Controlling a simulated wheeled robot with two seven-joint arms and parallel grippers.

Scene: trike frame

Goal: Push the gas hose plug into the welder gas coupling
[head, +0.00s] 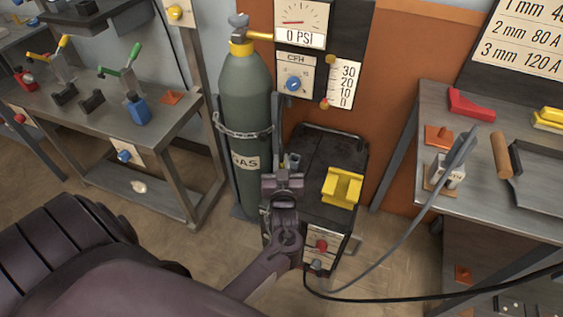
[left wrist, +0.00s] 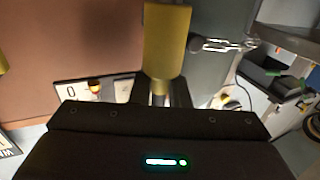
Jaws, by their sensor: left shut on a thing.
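My left gripper (head: 288,170) reaches over the left side of the dark welder (head: 325,150), in front of the gas cylinder (head: 246,95). In the head view its own body hides what it holds. In the left wrist view a yellow cylindrical piece (left wrist: 167,42) stands at the dark fingers (left wrist: 161,92), narrowing where they close on it; it looks like the gas hose plug. The welder gas coupling cannot be made out, and whether the plug touches it cannot be told. My right gripper is not in view.
A yellow block (head: 343,187) sits on the welder's top right. A gauge reading 0 PSI (head: 301,26) and a flow scale (head: 345,82) are behind. A grey cable (head: 405,225) runs to the right bench (head: 485,205). The left bench (head: 190,112) holds clamps.

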